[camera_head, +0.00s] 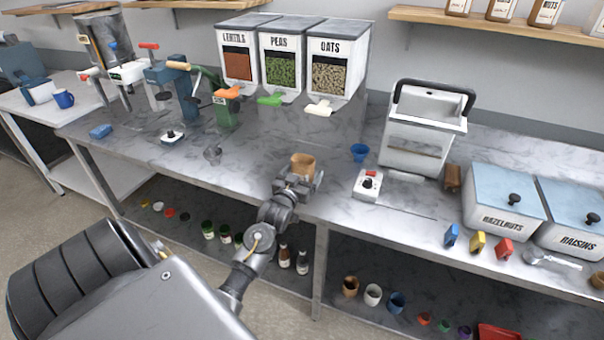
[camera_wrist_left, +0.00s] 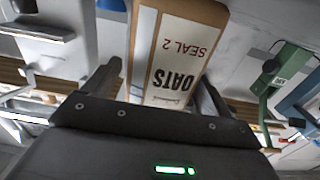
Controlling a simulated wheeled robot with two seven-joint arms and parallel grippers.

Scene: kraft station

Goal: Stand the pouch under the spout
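The brown kraft pouch (camera_head: 303,165) is upright at the counter's front half, below and left of the oats bin's spout in the head view. My left gripper (camera_head: 298,183) is shut on it, with one finger on each side. In the left wrist view the pouch (camera_wrist_left: 175,55) shows a white label reading OATS, SEAL 2, upside down, between the fingers. The oats bin (camera_head: 341,70) has a white spout (camera_head: 320,108) at its lower front. The pouch is apart from this spout. Whether its base touches the counter is hidden by the gripper. My right gripper is out of view.
Peas (camera_head: 282,70) and lentils (camera_head: 237,65) bins stand left of the oats. A blue funnel (camera_head: 360,152) and a white button box (camera_head: 368,185) are right of the pouch. The counter (camera_head: 255,150) between is mostly free.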

